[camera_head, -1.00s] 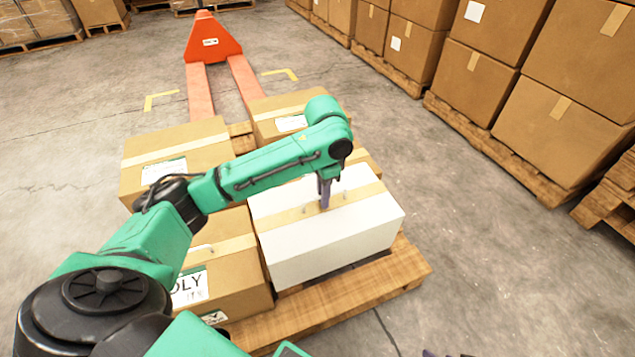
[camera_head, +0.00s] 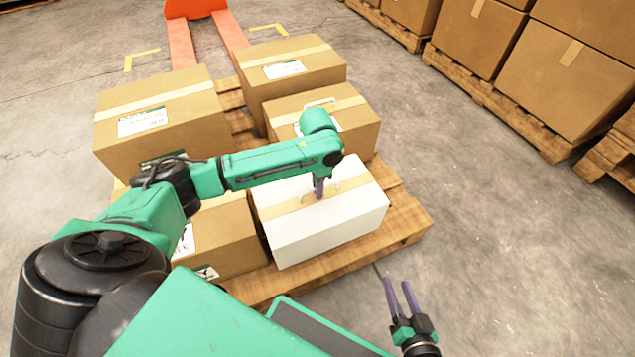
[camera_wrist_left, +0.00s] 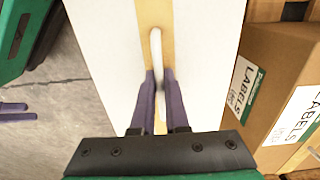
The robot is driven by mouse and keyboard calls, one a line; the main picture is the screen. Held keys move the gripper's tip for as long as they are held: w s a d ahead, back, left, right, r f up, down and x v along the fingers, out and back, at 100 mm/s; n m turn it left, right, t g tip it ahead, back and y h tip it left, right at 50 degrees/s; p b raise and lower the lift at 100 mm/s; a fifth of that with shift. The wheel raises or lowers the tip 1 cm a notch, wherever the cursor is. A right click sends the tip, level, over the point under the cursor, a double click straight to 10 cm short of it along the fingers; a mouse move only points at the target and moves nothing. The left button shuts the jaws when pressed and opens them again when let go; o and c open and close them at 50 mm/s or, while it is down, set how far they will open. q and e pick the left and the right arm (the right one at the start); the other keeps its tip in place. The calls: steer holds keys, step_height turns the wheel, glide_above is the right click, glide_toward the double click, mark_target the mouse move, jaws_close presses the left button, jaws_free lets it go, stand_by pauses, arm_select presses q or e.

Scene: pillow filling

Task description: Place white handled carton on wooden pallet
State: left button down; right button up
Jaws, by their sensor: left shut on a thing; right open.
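The white carton (camera_head: 335,222) has a tan tape strip and a white handle on top. It sits at the near right corner of the wooden pallet (camera_head: 405,217), beside brown cartons; its contact with the boards is partly hidden. My left gripper (camera_head: 319,190) reaches down over its top. In the left wrist view the left gripper (camera_wrist_left: 160,90) is shut on the white handle (camera_wrist_left: 156,55), with the carton top (camera_wrist_left: 205,50) below. My right gripper (camera_head: 396,290) is open and empty over the floor, right of the pallet's near edge.
Brown cartons share the pallet: one at left (camera_head: 165,125), one at back (camera_head: 290,72), one behind the white carton (camera_head: 350,115) and one at near left (camera_head: 225,235). An orange pallet jack (camera_head: 195,8) stands beyond. Stacked cartons (camera_head: 540,90) stand at right. Floor between is clear.

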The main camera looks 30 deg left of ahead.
arm_select(q)
step_height(320, 180, down, 4)
steer(key=shift+w+r+b, duration=0.1)
steer(key=shift+r+b, duration=0.15)
steer(key=shift+b, duration=0.35)
steer(key=shift+r, duration=0.1)
arm_select(e)
step_height(320, 180, down, 2)
arm_select(q)
steer(key=c, duration=0.9)
jaws_free()
